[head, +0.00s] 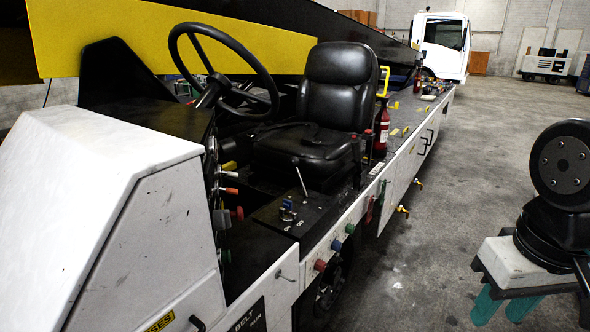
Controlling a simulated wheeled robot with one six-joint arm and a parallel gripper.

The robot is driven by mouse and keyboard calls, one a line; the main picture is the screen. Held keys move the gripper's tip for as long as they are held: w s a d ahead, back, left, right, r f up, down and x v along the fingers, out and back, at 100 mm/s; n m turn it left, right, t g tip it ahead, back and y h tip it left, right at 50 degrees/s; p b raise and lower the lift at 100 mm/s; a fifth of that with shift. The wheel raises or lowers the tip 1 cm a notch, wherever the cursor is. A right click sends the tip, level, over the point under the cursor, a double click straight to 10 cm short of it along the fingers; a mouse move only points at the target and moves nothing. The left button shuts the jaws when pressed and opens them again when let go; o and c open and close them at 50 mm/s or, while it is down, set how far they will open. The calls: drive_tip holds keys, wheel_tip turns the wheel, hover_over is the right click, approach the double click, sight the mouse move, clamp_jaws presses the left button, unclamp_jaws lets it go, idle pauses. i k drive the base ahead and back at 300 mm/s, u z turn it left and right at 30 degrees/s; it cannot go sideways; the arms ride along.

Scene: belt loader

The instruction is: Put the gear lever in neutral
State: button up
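A thin upright lever (300,179) with a pale knob rises from the black console beside the driver's seat. It leans slightly, its top toward the left; I cannot read any gear marks near it. On the dash side, left of the seat, are a white-tipped lever (229,174) and an orange-tipped lever (229,190). I cannot tell for certain which one is the gear lever. My gripper (504,307) is at the lower right, far from all the levers. Its two teal fingers point down and stand apart, with nothing seen between them.
The steering wheel (222,70) and black seat (325,110) stand behind the levers. A white cowl (100,190) fills the left. A blue knob (287,213) sits near the thin lever. A red extinguisher (382,127) stands beside the seat. The concrete floor (440,220) on the right is open.

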sight(294, 161)
drive_tip(key=z, duration=0.25)
drive_tip(key=i, duration=1.05)
drive_tip(key=u, duration=0.3)
